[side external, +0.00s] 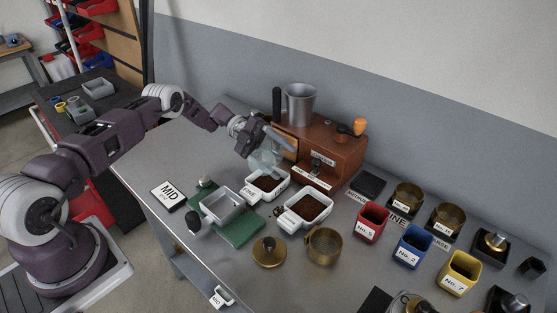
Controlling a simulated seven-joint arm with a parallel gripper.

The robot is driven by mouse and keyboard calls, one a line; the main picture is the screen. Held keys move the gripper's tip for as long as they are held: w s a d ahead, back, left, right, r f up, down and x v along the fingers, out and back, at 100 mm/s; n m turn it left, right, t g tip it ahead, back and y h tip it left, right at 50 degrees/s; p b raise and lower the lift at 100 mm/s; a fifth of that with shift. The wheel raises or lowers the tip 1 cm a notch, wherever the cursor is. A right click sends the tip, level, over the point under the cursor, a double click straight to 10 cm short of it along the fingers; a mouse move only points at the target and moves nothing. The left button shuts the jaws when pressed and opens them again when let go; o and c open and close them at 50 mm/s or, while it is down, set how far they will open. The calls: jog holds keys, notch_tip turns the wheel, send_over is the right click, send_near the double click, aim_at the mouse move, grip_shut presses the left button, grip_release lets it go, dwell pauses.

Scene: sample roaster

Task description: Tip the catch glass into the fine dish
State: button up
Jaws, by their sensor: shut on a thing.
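My gripper (258,143) is shut on the clear catch glass (263,161), in front of the brown wooden roaster box. The glass looks tilted and hangs just above the back of a white dish (266,198) with dark grounds in it. This dish seems to be the fine dish, but its front label is too small to read surely. I cannot tell what is inside the glass. A second white dish (309,225), also with dark grounds, stands to its right and nearer the front.
A grey metal pan (221,205) stands on a green mat (240,232) to the left. A brass lid (269,252) and brass cup (324,245) stand in front. Red (372,222), blue (412,246) and yellow (459,273) cups stand right. A metal beaker (300,104) tops the wooden box (340,152).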

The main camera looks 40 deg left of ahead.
jog(key=shift+r, duration=1.25)
jog(key=m+y, duration=0.1)
jog(key=r+m+t, duration=0.1)
jog(key=m+y, duration=0.1)
jog(key=shift+s+d+r+m+t+y, duration=0.2)
jog(key=shift+s+m+t+y, duration=0.1)
jog(key=shift+m, duration=0.1)
jog(key=r+m+t+y, duration=0.1)
jog(key=m+t, duration=0.2)
jog(key=s+r+m+t+y, duration=0.1)
jog(key=r+m+t+y, duration=0.1)
jog(key=m+t, duration=0.1)
jog(key=s+d+r+m+t+y, duration=0.1)
jog(key=m+t+y, duration=0.1)
jog(key=m+t, duration=0.1)
jog(key=shift+r+m, duration=0.15)
jog(key=shift+m, duration=0.35)
jog(key=shift+w, duration=0.1)
